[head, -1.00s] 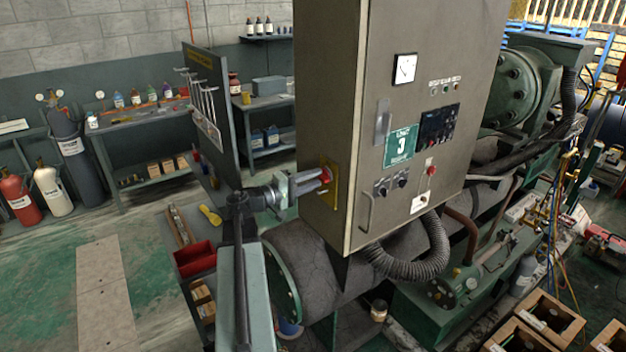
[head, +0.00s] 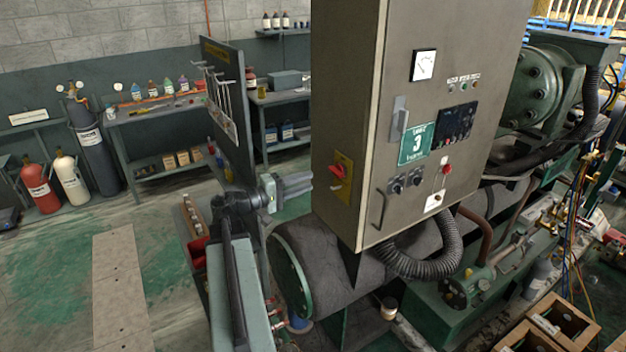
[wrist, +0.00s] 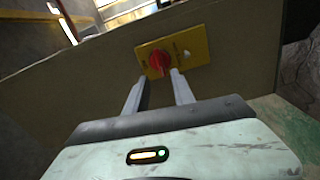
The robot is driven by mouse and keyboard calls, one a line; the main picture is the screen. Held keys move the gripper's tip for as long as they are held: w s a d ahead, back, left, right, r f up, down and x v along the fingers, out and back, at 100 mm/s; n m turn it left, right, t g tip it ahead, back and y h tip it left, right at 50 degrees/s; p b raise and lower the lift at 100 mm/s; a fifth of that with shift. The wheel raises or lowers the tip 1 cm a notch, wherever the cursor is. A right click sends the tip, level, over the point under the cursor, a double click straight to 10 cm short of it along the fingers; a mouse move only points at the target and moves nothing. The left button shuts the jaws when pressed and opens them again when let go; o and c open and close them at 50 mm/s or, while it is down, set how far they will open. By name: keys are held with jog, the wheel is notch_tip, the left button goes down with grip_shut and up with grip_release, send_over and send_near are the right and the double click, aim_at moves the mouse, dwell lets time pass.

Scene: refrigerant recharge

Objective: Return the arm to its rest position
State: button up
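My gripper (head: 306,183) is to the left of the grey control cabinet (head: 430,45), with its fingers pointing at the cabinet's side face. In the wrist view its two fingers (wrist: 158,76) are spread apart with nothing held between them. The red rotary switch (head: 339,172) sits on a yellow plate (head: 343,190) on that side face. In the head view a gap shows between the fingertips and the switch. In the wrist view the red switch (wrist: 159,62) appears just beyond the fingertips, in line with the space between them.
A tool board (head: 228,110) stands close behind my arm. A cart with a red bin (head: 198,250) is beside it. A large dark pipe (head: 320,255) runs below the cabinet. Open green floor (head: 50,270) lies to the left.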

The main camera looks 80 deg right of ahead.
jog(key=shift+w+a, duration=0.2)
jog(key=shift+a, duration=0.05)
jog(key=shift+w, duration=0.1)
